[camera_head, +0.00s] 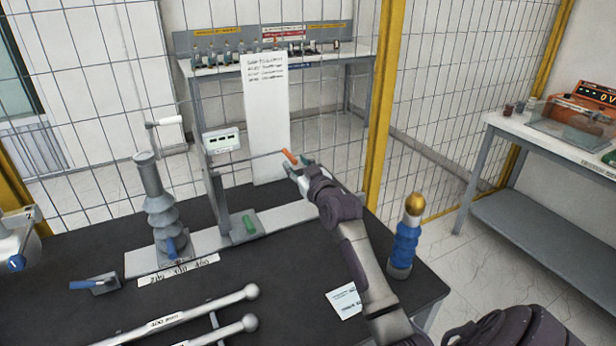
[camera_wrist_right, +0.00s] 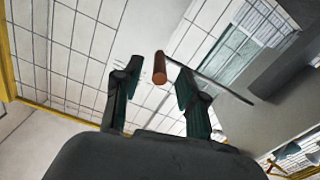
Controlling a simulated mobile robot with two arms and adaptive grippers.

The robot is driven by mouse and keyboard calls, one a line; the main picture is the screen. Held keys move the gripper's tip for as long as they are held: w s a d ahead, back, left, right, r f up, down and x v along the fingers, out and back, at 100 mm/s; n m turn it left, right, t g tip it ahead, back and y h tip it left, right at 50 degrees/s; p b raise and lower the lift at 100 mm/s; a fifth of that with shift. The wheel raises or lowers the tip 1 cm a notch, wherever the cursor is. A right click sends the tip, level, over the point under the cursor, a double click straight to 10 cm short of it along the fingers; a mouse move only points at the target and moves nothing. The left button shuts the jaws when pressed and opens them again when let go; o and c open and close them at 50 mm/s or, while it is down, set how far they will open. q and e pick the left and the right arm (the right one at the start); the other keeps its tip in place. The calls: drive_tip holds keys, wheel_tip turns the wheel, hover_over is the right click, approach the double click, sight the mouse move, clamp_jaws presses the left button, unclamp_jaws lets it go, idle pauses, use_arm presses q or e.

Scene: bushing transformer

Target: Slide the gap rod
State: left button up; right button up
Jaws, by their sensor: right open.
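The gap rod is a thin grey rod with an orange handle (camera_head: 289,156), set high on a grey post (camera_head: 219,190) and pointing right. My right gripper (camera_head: 298,168) is at the handle end, its fingers spread. In the right wrist view, the round end of the orange handle (camera_wrist_right: 159,68) shows between the two dark green fingertips (camera_wrist_right: 157,78), with visible gaps at both sides.
A blue ribbed bushing with a gold top (camera_head: 405,237) stands right of my right forearm. Two ball-ended rods (camera_head: 250,291) and a paper tag (camera_head: 344,301) lie on the black table (camera_head: 290,260). A wire mesh fence (camera_head: 120,85) rises behind.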

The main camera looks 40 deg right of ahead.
drive_tip(key=v, duration=0.9)
